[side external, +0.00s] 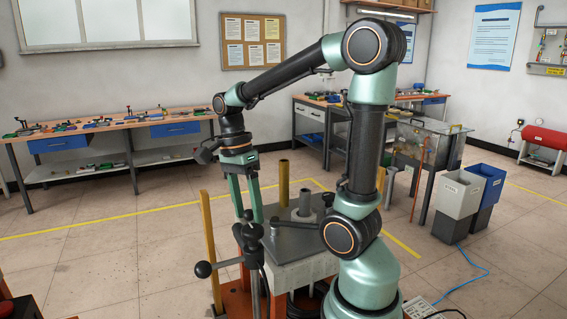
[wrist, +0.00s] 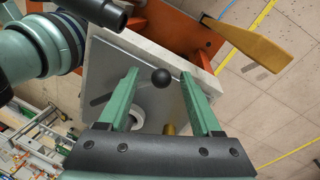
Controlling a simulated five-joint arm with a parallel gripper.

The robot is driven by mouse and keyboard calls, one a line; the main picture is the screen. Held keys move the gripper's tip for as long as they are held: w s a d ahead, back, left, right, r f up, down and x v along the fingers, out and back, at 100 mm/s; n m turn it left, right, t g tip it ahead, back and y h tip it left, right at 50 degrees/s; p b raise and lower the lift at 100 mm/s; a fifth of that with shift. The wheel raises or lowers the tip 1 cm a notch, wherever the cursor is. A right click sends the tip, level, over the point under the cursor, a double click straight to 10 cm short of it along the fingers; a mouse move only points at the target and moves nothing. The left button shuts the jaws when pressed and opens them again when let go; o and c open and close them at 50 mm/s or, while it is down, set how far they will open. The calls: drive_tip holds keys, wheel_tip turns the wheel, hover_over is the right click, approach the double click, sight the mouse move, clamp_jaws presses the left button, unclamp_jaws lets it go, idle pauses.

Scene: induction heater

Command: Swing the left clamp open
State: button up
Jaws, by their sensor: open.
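My gripper (side external: 249,212) points down, its two green fingers apart, at the left side of the heater's grey plate (side external: 290,242). In the wrist view my gripper (wrist: 159,74) is open, with a black ball knob (wrist: 161,76) showing between the fingertips. I cannot tell whether either finger touches it. In the side view, a dark clamp (side external: 248,236) stands just below the fingertips at the plate's left edge. An arm with a black ball end (side external: 204,269) reaches out to the left from it. The fingertips partly hide the clamp's top.
A yellow upright paddle (side external: 210,245) stands left of the clamp; it also shows in the wrist view (wrist: 250,53). A brass post (side external: 284,183) and a grey cylinder (side external: 305,202) rise near the plate. Another black knob (side external: 328,200) sits to the right, near my arm.

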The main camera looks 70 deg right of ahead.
clamp_jaws()
drive_tip(key=shift+d+m, duration=0.55)
drive_tip(key=shift+m, duration=0.5)
drive_tip(key=shift+d+m, duration=0.55)
drive_tip(key=shift+m, duration=0.5)
unclamp_jaws()
wheel_tip(320, 180, up, 12)
drive_tip(key=w, duration=0.2)
drive_tip(key=shift+d, duration=0.45)
drive_tip(key=shift+f, duration=0.1)
